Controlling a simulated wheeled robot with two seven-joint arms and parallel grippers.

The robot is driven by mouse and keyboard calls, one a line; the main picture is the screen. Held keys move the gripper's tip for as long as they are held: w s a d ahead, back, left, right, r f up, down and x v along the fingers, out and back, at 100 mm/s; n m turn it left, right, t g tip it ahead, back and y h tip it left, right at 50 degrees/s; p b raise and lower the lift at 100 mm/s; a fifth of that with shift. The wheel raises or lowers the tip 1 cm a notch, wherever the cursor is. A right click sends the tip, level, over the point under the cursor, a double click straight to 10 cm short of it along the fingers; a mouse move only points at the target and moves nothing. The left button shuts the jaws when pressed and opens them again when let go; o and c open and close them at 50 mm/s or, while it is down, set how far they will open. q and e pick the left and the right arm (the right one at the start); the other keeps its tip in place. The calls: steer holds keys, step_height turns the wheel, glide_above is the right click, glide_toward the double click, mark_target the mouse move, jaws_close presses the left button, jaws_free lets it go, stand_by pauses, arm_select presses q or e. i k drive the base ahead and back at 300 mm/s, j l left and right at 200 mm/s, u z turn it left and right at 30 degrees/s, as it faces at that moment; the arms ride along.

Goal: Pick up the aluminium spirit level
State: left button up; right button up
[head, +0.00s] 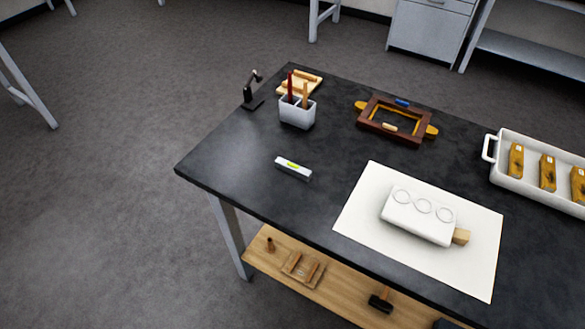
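The aluminium spirit level (293,168) is a short silver-white bar with a yellow-green vial in its top. It lies flat on the black tabletop (240,152), towards the left end, in front of the white pot and apart from other things. Neither of my grippers shows in the head view.
A white pot (297,113) with red and tan tools stands behind the level, beside a small black stand (252,92). A brown frame (396,121) lies further right. A white block (418,216) rests on a white sheet (375,182). A white tray (497,175) holds gilt pieces.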

mark_target(305, 174)
steer(key=k+l, duration=0.15)
steer(key=l, duration=0.15)
steer(key=k+l+z, duration=0.1)
steer(key=l, duration=0.25)
steer(key=k+l, duration=0.25)
steer(key=k+l+z, duration=0.1)
steer(key=l, duration=0.3)
steer(key=k+l, duration=0.25)
steer(key=l+z, duration=0.05)
